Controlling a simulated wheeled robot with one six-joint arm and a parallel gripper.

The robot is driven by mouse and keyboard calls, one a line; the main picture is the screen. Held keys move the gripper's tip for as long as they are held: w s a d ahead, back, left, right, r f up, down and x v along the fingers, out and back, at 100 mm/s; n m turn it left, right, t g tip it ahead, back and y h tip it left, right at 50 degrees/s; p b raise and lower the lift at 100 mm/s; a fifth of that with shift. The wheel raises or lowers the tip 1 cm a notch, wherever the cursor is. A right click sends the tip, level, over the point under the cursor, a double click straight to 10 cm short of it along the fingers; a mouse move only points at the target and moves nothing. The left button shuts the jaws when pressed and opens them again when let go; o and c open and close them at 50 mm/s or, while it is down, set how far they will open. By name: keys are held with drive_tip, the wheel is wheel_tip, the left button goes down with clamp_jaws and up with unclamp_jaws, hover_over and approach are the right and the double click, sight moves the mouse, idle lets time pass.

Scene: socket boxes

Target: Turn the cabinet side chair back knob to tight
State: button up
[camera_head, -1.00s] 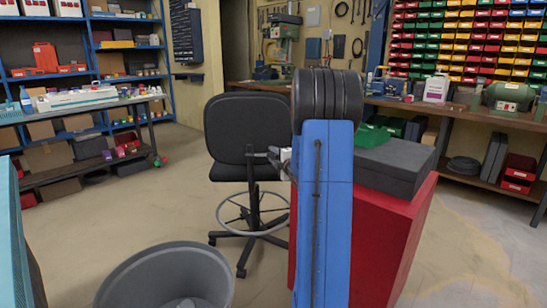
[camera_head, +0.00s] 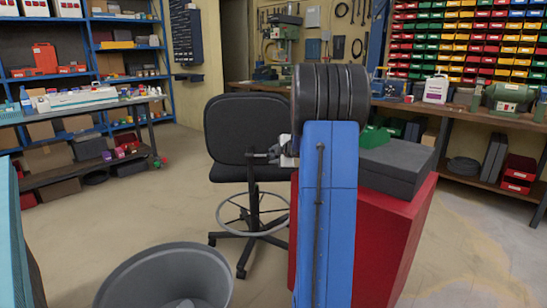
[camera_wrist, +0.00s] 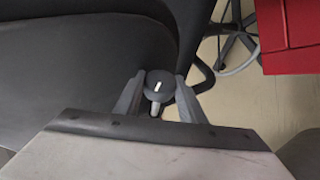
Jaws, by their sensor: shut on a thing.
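The black office chair (camera_head: 247,128) stands in front of me with its backrest upright. The chair back knob (camera_wrist: 160,84) is a small dark round knob with a short white mark, at the edge of the chair back in the wrist view. My gripper (camera_wrist: 158,92) has its two grey fingers on either side of the knob and is shut on it. The white mark stands nearly upright in the wrist view, tilted slightly. In the head view my gripper (camera_head: 272,153) is small at the right side of the backrest, and the knob cannot be made out there.
A red cabinet (camera_head: 400,235) with a dark grey case (camera_head: 395,165) on top stands right of the chair, close to my arm. A grey bin (camera_head: 165,275) is at the front left. Open floor lies left of the chair. A workbench (camera_head: 460,115) runs along the back right.

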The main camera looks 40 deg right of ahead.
drive_tip(key=shift+g+y, duration=0.5)
drive_tip(key=shift+g, duration=0.1)
idle(0.5)
drive_tip(key=o, duration=1)
drive_tip(key=shift+o, duration=0.2)
drive_tip(key=shift+f+n+t+h, duration=0.15)
drive_tip(key=shift+n+t+h, duration=0.35)
drive_tip(key=shift+t+h, duration=0.95)
